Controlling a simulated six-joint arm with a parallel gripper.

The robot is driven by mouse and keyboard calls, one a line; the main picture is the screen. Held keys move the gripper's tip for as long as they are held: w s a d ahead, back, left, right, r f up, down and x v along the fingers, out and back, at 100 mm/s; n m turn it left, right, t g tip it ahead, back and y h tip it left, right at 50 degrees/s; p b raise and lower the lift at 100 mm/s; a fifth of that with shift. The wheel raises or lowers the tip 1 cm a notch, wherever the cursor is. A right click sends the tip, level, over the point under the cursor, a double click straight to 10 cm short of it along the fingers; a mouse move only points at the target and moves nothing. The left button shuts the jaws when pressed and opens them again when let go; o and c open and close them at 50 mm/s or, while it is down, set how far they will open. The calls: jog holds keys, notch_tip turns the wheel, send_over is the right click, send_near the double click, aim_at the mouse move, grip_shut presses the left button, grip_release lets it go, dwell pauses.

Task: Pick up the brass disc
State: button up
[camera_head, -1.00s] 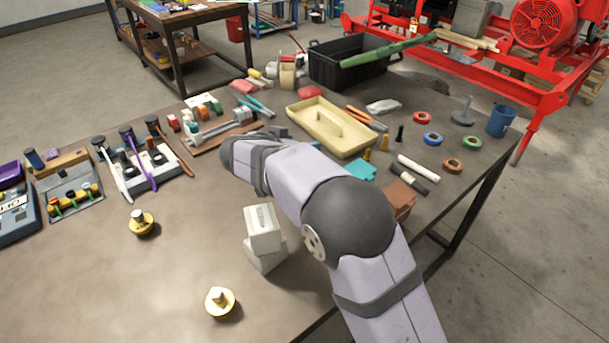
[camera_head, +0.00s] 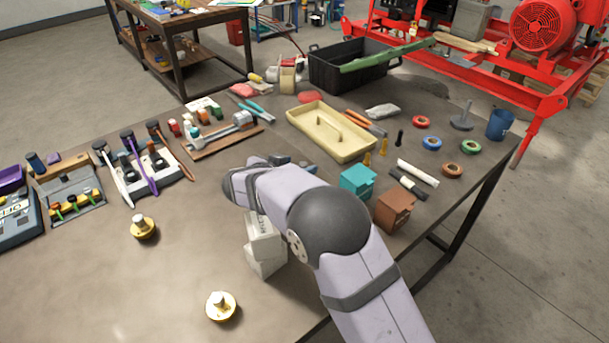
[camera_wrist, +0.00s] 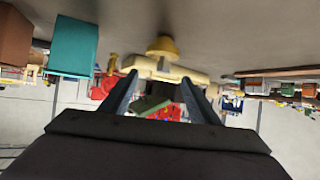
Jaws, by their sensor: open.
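Two brass discs with raised knobs lie on the table, one left of centre (camera_head: 142,228) and one nearer the front edge (camera_head: 220,306). In the wrist view, which is upside down, a brass-coloured round piece with a narrower knob (camera_wrist: 162,47) stands on the table beyond my fingertips. I cannot tell which brass piece it is; my arm may hide it in the head view. My gripper (camera_wrist: 158,80) is open, with nothing between its two dark fingers. In the head view my forearm mostly hides the gripper.
Grey-white blocks (camera_head: 265,256) stand close beside my arm. A teal box (camera_head: 358,181) and a brown box (camera_head: 395,210) stand to its right. A cream tray (camera_head: 330,131) lies behind. Tool holders (camera_head: 70,190) fill the left side; the front left table is clear.

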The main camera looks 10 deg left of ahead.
aim_at(305, 165)
jog(key=shift+f, duration=0.25)
jog(key=shift+f+p+x, duration=0.25)
jog(key=shift+p+x, duration=0.7)
jog(key=shift+x, duration=1.75)
jog(key=shift+s+a, duration=0.1)
jog(key=shift+s, duration=0.1)
grip_shut()
